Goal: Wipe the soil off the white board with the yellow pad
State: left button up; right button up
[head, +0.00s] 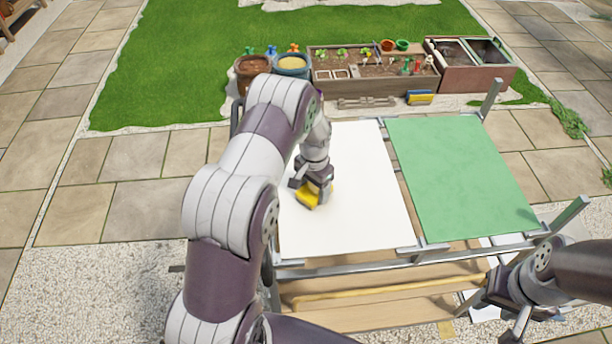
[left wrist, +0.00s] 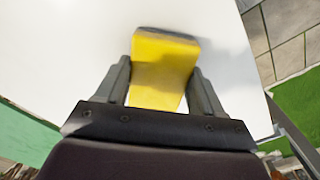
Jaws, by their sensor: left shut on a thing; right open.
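The white board (head: 355,180) lies flat on a metal frame, left of a green board (head: 462,175). It also shows in the left wrist view (left wrist: 80,45). My left gripper (head: 312,190) is over the left part of the white board, shut on the yellow pad (head: 308,199). In the left wrist view the pad (left wrist: 163,72) sits between the two fingers. I cannot tell whether it touches the board. No soil shows on the visible part of the board; my left arm hides its left side. My right gripper (head: 500,318) is open and empty at the lower right, apart from the boards.
A wooden planter (head: 372,88) with small plants, buckets (head: 291,66) and a brown two-part box (head: 470,75) stand behind the frame. Metal posts (head: 490,98) rise at the frame's right corners. A lower wooden shelf (head: 375,312) lies in front, below the boards.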

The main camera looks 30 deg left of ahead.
pick_arm(q)
notch_tip(320, 180, up, 2)
jog(key=shift+r, duration=0.2)
jog(key=shift+w+d+r+p, duration=0.1)
jog(key=shift+d+r+p, duration=0.05)
jog(key=shift+r+p, duration=0.4)
jog(key=shift+w+d+r+p, duration=0.1)
jog(key=shift+d+r+p, duration=0.05)
jog(key=shift+r+p, duration=0.35)
jog(key=r, duration=0.1)
jog(key=r+p, duration=0.2)
jog(key=shift+s+a, duration=0.1)
jog(key=shift+a, duration=0.15)
jog(key=shift+r, duration=0.2)
jog(key=shift+d, duration=0.15)
pick_arm(e)
jog(key=r, duration=0.5)
jog(key=shift+a, duration=0.35)
jog(key=shift+f, duration=0.1)
